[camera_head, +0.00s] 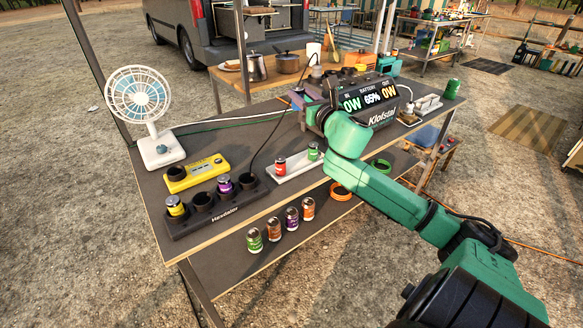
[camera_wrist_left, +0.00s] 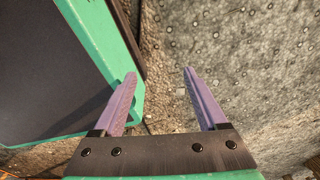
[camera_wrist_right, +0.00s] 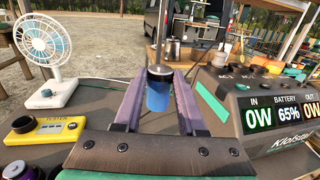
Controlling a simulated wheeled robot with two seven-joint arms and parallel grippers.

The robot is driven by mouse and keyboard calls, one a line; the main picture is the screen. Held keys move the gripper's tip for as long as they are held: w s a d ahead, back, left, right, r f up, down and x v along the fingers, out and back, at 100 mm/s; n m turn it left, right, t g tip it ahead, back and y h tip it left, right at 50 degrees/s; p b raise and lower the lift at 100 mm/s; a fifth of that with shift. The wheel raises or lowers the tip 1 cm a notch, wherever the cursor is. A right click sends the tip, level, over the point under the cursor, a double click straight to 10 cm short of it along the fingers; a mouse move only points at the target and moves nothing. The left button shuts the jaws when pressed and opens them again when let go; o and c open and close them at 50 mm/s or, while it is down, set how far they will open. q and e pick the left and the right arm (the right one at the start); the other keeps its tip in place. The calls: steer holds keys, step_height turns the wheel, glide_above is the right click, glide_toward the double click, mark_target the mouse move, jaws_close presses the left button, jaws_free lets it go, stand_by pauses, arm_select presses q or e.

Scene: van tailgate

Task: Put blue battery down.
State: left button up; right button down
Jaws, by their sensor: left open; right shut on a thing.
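My right gripper (camera_wrist_right: 159,80) is shut on the blue battery (camera_wrist_right: 158,95), a blue cylinder with a dark, metallic-rimmed end, held between its purple fingers. In the head view my right arm reaches over the table to the left side of the power station (camera_head: 372,100); its fingers and the battery are small and hard to make out there. The black charger (camera_head: 207,222) at the table's front left holds a yellow battery (camera_head: 175,206) and a purple battery (camera_head: 224,184); other wells look empty. My left gripper (camera_wrist_left: 159,74) is open and empty, away from the table's things.
A white tray (camera_head: 297,172) holds a red battery (camera_head: 280,165) and a green one (camera_head: 313,152). A yellow meter (camera_head: 197,173) and a fan (camera_head: 142,110) stand at the left. Several batteries stand on the lower shelf (camera_head: 235,272). The tabletop behind the meter is mostly clear, crossed by cables.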

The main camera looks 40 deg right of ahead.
step_height(320, 180, down, 20)
steer(key=b, duration=0.4)
steer(key=shift+r+b, duration=0.25)
steer(key=shift+b, duration=0.15)
arm_select(q)
steer(key=w, duration=0.1)
steer(key=w+f, duration=0.1)
steer(key=w, duration=0.1)
steer(key=w+d+f, duration=0.1)
steer(key=w, duration=0.1)
steer(key=shift+f, duration=0.1)
arm_select(e)
steer(key=shift+s, duration=0.1)
arm_select(q)
steer(key=shift+w, duration=0.1)
arm_select(e)
steer(key=c, duration=0.9)
jaws_free()
steer(key=shift+f, duration=0.1)
steer(key=o, duration=0.4)
arm_select(q)
steer(key=shift+w, duration=0.1)
